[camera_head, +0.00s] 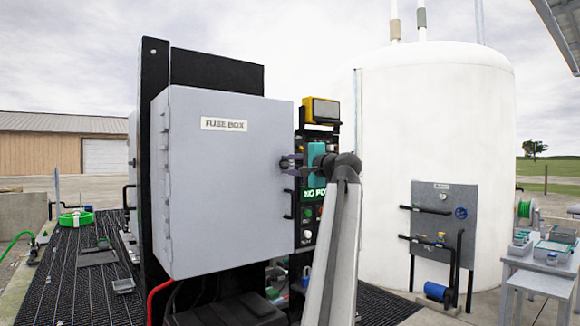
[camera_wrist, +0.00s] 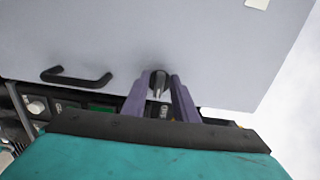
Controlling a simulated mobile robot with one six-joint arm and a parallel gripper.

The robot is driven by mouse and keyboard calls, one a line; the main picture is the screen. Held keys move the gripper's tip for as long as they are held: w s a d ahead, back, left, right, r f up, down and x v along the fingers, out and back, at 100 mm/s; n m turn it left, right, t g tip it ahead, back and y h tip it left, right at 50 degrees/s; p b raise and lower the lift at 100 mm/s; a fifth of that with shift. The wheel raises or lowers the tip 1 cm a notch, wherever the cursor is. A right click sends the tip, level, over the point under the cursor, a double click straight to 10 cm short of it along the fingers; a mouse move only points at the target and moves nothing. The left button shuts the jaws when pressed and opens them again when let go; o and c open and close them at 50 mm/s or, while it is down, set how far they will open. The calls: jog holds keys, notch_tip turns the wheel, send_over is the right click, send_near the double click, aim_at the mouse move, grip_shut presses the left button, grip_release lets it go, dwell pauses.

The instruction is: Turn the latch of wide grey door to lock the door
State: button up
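The wide grey door (camera_head: 225,190) is the front of the fuse box and looks closed. Its small dark latch (camera_wrist: 158,82) shows in the wrist view near the door's edge, with part of a printed label beside it. My gripper (camera_head: 288,163) is at the right edge of the door, about mid-height. In the wrist view, the purple fingers of my gripper (camera_wrist: 160,88) stand one on each side of the latch. I cannot tell whether they press on it. In the head view the fingers largely hide the latch.
A black bar handle (camera_wrist: 77,77) sticks out of the door beside the latch. A control panel (camera_head: 309,215) with a yellow-framed display (camera_head: 322,110) stands just right of the door. A large white tank (camera_head: 440,120) stands further right.

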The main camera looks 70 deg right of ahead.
jog(key=shift+s+a, duration=0.1)
dwell(0.3)
jog(key=b+v, duration=0.2)
jog(key=v, duration=1.1)
jog(key=shift+s, duration=0.25)
jog(key=shift+s+a+f, duration=0.1)
